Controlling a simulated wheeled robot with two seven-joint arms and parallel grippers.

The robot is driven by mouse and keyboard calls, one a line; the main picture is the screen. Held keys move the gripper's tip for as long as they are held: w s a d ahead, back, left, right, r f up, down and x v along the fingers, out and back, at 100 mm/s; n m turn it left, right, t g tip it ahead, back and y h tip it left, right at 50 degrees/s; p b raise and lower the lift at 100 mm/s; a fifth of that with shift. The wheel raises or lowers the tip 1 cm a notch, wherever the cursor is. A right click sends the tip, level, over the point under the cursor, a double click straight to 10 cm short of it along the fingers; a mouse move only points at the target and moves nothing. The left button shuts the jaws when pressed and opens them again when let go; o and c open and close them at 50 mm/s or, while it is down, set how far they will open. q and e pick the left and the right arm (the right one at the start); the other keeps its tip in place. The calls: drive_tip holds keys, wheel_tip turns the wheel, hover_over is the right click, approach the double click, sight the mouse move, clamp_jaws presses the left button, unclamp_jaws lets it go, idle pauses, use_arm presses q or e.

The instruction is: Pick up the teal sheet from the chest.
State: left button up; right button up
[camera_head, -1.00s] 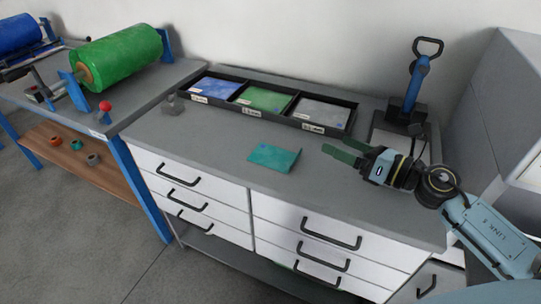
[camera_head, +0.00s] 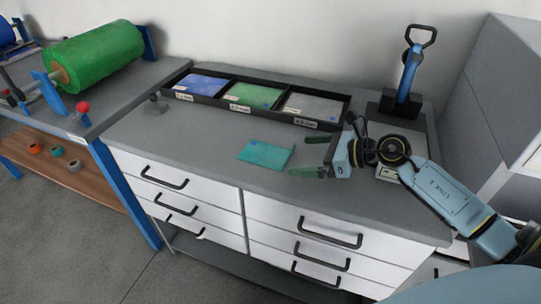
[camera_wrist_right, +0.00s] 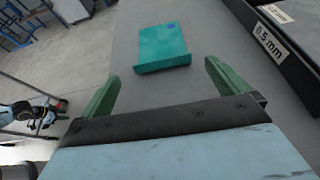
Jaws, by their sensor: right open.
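The teal sheet (camera_head: 266,154) lies on the grey top of the chest (camera_head: 190,143), near its front edge. It has a small blue mark at one corner and its near edge looks bent up. My right gripper (camera_head: 312,157) is open and empty, just to the right of the sheet, with its green fingers pointing at it. In the right wrist view the sheet (camera_wrist_right: 162,46) lies ahead of and between the two fingertips (camera_wrist_right: 160,72), apart from them. My left gripper is not in view.
A black tray (camera_head: 225,102) with blue, green and grey sheets in labelled compartments stands along the back of the chest. A blue lever tool (camera_head: 408,75) stands at the back right. A bench at left holds a green roll (camera_head: 95,57).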

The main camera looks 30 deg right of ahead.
sight(290, 155)
drive_tip(key=shift+b+x, duration=0.5)
drive_tip(key=shift+x, duration=2.15)
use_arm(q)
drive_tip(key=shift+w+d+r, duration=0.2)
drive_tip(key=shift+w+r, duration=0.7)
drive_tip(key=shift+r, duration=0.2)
use_arm(e)
drive_tip(key=shift+d, duration=0.1)
drive_tip(key=shift+c, duration=0.4)
drive_tip(key=c, duration=0.9)
